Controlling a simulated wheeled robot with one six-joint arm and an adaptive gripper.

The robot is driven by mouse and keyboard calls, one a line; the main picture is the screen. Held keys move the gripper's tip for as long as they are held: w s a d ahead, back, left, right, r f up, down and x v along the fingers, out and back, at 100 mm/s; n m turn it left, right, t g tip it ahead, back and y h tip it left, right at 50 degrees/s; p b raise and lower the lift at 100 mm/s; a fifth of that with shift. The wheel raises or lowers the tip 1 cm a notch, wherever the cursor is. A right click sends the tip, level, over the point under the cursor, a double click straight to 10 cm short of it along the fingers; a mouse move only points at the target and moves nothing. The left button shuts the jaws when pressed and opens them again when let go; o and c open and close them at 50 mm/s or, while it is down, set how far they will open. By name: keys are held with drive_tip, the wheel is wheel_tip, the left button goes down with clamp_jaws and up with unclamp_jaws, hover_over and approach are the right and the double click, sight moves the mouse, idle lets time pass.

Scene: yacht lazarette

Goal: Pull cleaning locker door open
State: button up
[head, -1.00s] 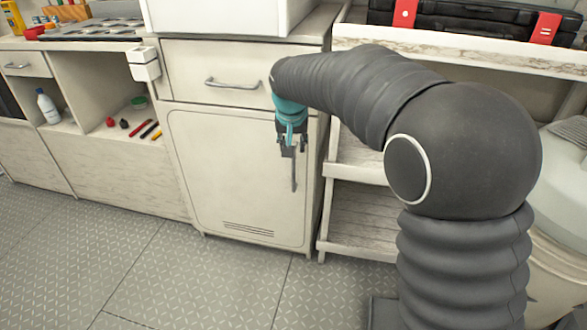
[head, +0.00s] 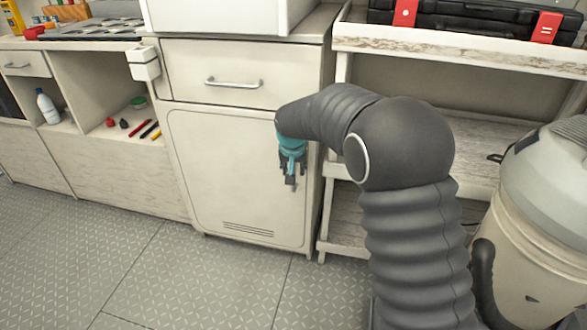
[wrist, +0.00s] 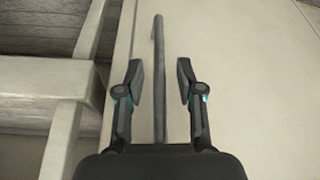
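The cleaning locker door (head: 235,175) is a cream panel with a vent slot near its bottom, below a drawer. It looks shut. My gripper (head: 290,183) is in front of the door's right side and hides most of the vertical handle in the head view. In the wrist view, the handle (wrist: 159,75) is a grey vertical bar, and my gripper (wrist: 161,82) is open with one finger on each side of it. Gaps show between the bar and both fingers. The door (wrist: 250,80) also shows behind the right finger.
A drawer (head: 230,75) with a horizontal handle sits above the door. Open shelving (head: 343,230) stands just right of the locker. A large vacuum-like canister (head: 535,230) is at far right. The patterned floor (head: 190,275) in front is clear.

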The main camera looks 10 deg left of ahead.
clamp_jaws()
